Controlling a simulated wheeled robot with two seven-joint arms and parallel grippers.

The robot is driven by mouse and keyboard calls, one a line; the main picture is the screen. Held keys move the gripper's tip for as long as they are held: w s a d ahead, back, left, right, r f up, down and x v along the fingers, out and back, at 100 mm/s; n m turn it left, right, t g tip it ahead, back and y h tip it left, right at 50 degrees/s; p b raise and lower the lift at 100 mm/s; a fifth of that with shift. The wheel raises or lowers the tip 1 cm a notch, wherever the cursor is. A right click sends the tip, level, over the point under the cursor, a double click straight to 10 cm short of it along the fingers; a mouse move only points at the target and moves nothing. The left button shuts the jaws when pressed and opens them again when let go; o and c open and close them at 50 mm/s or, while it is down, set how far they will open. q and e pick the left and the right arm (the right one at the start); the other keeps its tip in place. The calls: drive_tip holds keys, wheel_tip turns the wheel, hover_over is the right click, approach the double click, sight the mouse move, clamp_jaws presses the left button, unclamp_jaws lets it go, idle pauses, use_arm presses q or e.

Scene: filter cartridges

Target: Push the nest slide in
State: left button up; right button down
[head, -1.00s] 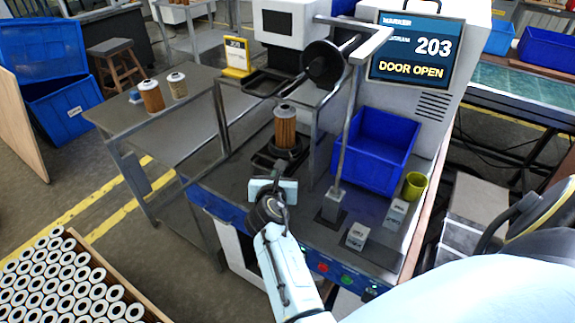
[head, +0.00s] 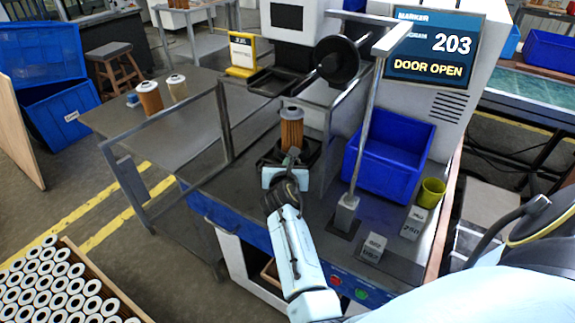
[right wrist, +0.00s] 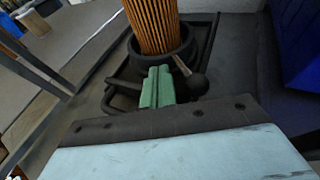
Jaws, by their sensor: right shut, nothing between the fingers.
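The nest slide (right wrist: 120,95) is a dark frame on the machine table, with a round black nest (right wrist: 182,58) on it. An orange pleated filter cartridge (head: 291,128) stands upright in the nest; its lower part also fills the top of the right wrist view (right wrist: 152,25). My right gripper (right wrist: 157,85) is shut and empty, its green fingertips at the near side of the nest, beside a black ball knob (right wrist: 195,84). Whether the fingertips touch the nest I cannot tell. In the head view the right gripper (head: 288,165) hides the slide's near part. My left gripper is not in view.
The marker screen (head: 433,50) reads 203, DOOR OPEN. Two cartridges (head: 149,97) stand on the side table at left.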

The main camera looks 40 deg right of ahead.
drive_tip(key=shift+w+d, duration=0.15)
drive_tip(key=shift+d, duration=0.1)
drive_tip(key=d, duration=0.2)
drive_tip(key=w+d+p, duration=0.1)
drive_tip(key=shift+w+d+r+p, duration=0.1)
drive_tip(key=shift+w+d+p, duration=0.1)
drive_tip(key=shift+d+p, duration=0.15)
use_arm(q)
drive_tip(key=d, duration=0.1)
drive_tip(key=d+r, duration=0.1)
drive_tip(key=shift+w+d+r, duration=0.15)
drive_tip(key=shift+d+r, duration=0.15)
use_arm(e)
drive_tip(key=shift+d, duration=0.1)
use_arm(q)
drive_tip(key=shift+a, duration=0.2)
use_arm(e)
drive_tip(key=shift+r, duration=0.15)
